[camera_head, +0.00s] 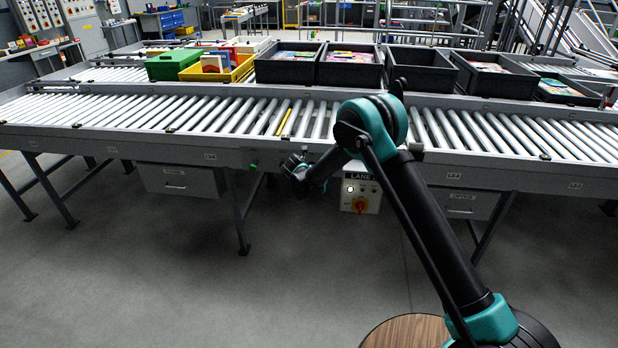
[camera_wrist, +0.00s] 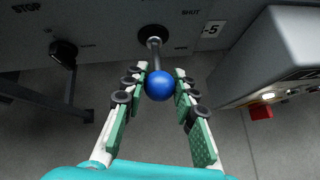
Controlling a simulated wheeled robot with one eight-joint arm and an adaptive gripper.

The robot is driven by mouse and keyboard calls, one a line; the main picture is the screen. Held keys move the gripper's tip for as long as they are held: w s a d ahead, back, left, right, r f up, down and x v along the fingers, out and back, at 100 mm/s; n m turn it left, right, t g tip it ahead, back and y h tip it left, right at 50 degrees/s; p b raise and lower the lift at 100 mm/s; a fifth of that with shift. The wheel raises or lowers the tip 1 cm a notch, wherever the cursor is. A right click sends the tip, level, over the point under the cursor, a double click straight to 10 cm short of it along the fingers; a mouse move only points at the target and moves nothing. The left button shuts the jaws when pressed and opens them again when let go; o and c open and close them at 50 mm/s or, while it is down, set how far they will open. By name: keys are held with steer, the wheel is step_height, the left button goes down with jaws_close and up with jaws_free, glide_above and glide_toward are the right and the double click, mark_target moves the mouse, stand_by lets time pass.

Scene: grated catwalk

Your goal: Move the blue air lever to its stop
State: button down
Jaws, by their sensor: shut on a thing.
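The blue air lever shows in the wrist view as a round blue knob (camera_wrist: 160,86) on a grey shaft (camera_wrist: 154,45). The shaft runs from a pivot on the grey conveyor side rail toward the camera. My gripper (camera_wrist: 162,78) has its green-padded fingers on both sides of the knob and is shut on it. Small lettering is on the rail beside the lever; one word looks like "SHUT", the other is too small to read surely. In the head view my gripper (camera_head: 294,166) is at the rail's front face, and the knob is hidden there.
A lane control box (camera_head: 360,190) with a red-and-yellow switch hangs just right of my gripper. A black knob (camera_wrist: 62,53) is on the rail to the left. A drawer (camera_head: 180,181) hangs under the conveyor at left. Totes (camera_head: 290,67) stand behind the rollers. The front floor is clear.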

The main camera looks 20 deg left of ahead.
steer(key=shift+w+r+g, duration=0.25)
steer(key=shift+r+g, duration=0.4)
steer(key=shift+g, duration=0.45)
steer(key=shift+r+h, duration=0.1)
steer(key=shift+h, duration=0.2)
steer(key=c, duration=1.2)
jaws_free()
steer(key=v, duration=1.2)
steer(key=shift+w, duration=0.1)
